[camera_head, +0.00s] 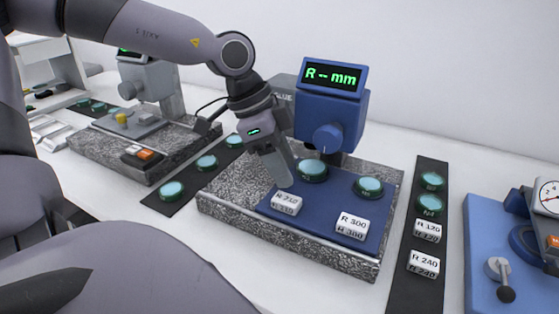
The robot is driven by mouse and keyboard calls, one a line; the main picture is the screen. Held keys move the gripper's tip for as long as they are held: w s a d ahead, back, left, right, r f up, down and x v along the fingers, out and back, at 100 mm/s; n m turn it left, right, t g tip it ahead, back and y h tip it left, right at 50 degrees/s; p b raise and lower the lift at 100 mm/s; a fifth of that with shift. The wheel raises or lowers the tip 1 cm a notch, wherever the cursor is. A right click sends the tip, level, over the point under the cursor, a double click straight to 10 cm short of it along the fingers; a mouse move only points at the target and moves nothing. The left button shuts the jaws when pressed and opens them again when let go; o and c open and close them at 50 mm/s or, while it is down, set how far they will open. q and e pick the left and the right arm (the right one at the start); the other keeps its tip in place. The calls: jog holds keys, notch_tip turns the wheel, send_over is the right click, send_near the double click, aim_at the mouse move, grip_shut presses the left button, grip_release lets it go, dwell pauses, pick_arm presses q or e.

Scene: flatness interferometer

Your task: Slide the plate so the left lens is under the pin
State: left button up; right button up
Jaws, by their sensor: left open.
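A blue plate (322,228) lies on a speckled granite block (230,213). It carries a left lens (312,171) and a right lens (368,187), both green-rimmed, with white blocks marked R 210 (286,203) and R 300 (352,226) in front. The blue gauge (330,115) stands behind the plate, its display reading "R -- mm". Its pin is not clearly visible, so I cannot tell what is under it. My left gripper (281,180) is open, pointing down at the plate's left side, just left of the left lens. Contact with the plate is unclear. My right gripper is not in view.
A black strip (408,258) with lenses and labelled blocks lies right of the granite. Another black strip (165,207) with lenses lies left. A blue device with a dial (545,197) stands far right. A second granite station (125,160) stands back left.

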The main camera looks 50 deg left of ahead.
pick_arm(q)
jog(key=shift+a, duration=0.1)
jog(key=v, duration=0.7)
dwell(0.8)
